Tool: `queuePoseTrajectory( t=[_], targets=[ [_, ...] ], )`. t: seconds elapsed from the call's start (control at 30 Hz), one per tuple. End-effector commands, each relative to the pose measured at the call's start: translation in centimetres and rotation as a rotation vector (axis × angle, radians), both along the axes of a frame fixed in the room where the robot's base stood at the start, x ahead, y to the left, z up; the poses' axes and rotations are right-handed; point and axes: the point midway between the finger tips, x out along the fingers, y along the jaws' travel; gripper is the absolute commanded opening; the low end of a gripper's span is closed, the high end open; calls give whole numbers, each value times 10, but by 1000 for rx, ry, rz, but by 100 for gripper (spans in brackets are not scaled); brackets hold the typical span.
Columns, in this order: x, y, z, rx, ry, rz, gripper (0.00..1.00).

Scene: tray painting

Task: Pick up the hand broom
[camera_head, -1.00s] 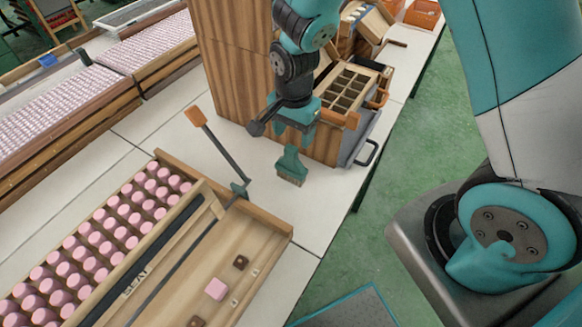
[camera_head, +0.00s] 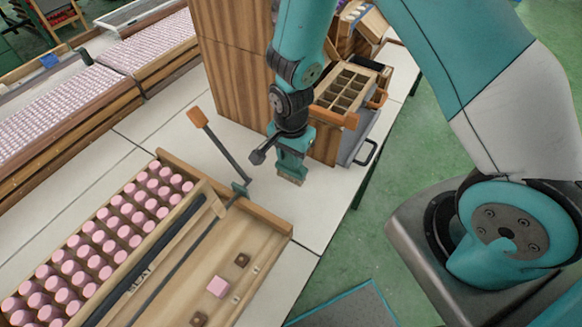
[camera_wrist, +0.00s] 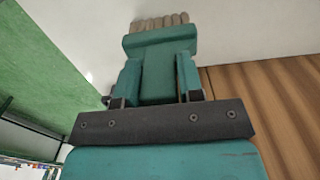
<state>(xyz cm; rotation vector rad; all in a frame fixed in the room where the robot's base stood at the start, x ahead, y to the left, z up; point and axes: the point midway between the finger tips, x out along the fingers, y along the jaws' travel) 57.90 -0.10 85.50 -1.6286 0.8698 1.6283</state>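The hand broom (camera_head: 289,178) has a teal body and short brown bristles. It is on the white table, under my gripper (camera_head: 291,160), which hides most of it in the head view. In the wrist view, the broom (camera_wrist: 158,42) shows its teal head and bristles beyond the fingers. My gripper (camera_wrist: 157,80) has one finger on each side of the broom's handle, very close to it. Whether the fingers press on the handle cannot be told.
A wooden cabinet (camera_head: 228,55) stands just behind the gripper, with a compartment box (camera_head: 347,84) at its right. A wooden tray (camera_head: 268,219) with pink pieces lies at front left, and an orange-handled tool (camera_head: 218,145) lies near it. The table edge is to the right.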

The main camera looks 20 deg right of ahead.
Motion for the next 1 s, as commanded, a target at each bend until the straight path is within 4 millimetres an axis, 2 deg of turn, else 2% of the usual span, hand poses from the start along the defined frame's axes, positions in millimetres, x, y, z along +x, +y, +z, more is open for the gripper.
queuePoseTrajectory(
  t=[0.03,0.13,0.47,0.63,0.77,1.0],
  targets=[
    [0,0,0,0,0,0,23],
    [0,0,0,0,0,0,0],
    [0,0,2,0,0,0,0],
    [1,0,16,1,-4,0,0],
    [2,0,42,2,-6,0,0],
    [1,0,117,3,-10,0,0]
  ],
)
